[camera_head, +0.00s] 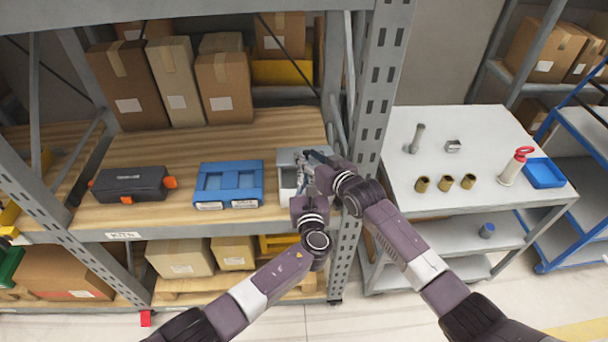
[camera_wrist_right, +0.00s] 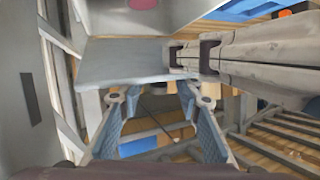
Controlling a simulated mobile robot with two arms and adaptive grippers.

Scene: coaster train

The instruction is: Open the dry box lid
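A light grey box (camera_head: 287,158), which looks like the dry box, stands on the wooden shelf at its right end, beside the rack post. My grippers and forearms cover much of it. Its pale grey panel (camera_wrist_right: 120,62) fills the upper middle of the right wrist view; I cannot tell how far the lid is raised. My right gripper (camera_head: 318,160) is at the box's upper right. In the right wrist view its blue-padded fingers (camera_wrist_right: 152,100) are spread with nothing clearly between them. My left gripper (camera_head: 303,183) is at the box's front right; its finger opening is hidden.
A blue case (camera_head: 228,167) lies just left of the box, and a black case with orange latches (camera_head: 130,184) further left. Cardboard boxes (camera_head: 225,88) stand behind. The rack post (camera_head: 374,90) is close on the right. A white table (camera_head: 440,180) with small parts stands beyond it.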

